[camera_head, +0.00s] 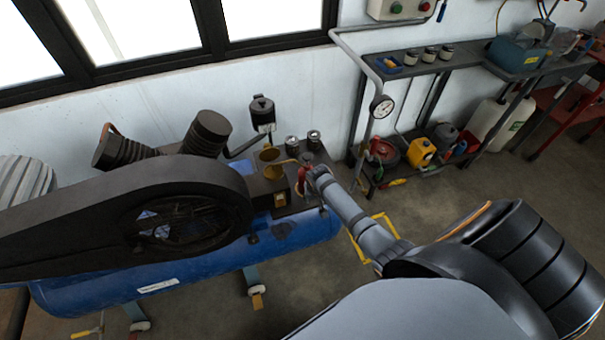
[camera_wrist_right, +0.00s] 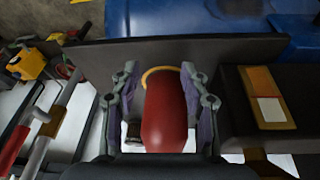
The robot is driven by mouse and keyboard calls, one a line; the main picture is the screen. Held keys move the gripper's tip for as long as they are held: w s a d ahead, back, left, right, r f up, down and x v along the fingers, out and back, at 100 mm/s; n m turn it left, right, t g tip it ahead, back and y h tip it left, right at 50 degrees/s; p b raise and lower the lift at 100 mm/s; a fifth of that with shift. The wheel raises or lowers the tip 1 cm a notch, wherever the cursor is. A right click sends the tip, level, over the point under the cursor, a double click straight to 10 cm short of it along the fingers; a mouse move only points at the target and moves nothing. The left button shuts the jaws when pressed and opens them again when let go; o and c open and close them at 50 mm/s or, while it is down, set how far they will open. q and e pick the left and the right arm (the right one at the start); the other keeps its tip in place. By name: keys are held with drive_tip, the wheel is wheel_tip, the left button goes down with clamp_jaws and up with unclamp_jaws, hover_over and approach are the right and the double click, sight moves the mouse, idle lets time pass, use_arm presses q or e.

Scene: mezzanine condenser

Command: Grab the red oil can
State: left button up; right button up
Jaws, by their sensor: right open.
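The red oil can (camera_head: 303,183) stands on the dark plate on top of the blue compressor, partly hidden by my right gripper (camera_head: 311,176). In the right wrist view the red can (camera_wrist_right: 165,115), with a yellow ring-like part at its far end, lies between the two fingers of the right gripper (camera_wrist_right: 158,78). The fingers are apart on either side of it, with a small gap visible. My left gripper is in neither view.
The compressor's blue tank (camera_head: 190,262) and black belt guard (camera_head: 120,200) fill the left. A brass-coloured cup (camera_head: 270,163) and two small jars (camera_head: 303,141) are close to the can. A shelf (camera_head: 435,62) with cans, and a yellow container (camera_head: 421,152) below, stand behind.

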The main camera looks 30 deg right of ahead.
sight(307, 156)
drive_tip(key=w+r+m+t+p, duration=0.1)
drive_tip(key=w+r, duration=0.2)
drive_tip(key=r, duration=0.8)
drive_tip(key=w+r+m+p, duration=0.1)
drive_tip(key=w+r, duration=0.2)
drive_tip(key=r, duration=0.8)
drive_tip(key=x, duration=0.5)
drive_tip(key=shift+w+d+f, duration=0.15)
drive_tip(key=shift+d, duration=0.1)
drive_tip(key=shift+f, duration=0.2)
drive_tip(key=x, duration=0.4)
drive_tip(key=shift+d+p, duration=0.25)
drive_tip(key=shift+p, duration=0.1)
drive_tip(key=shift+f, duration=0.45)
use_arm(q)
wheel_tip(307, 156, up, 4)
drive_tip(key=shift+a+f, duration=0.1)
use_arm(e)
drive_tip(key=shift+c, duration=0.2)
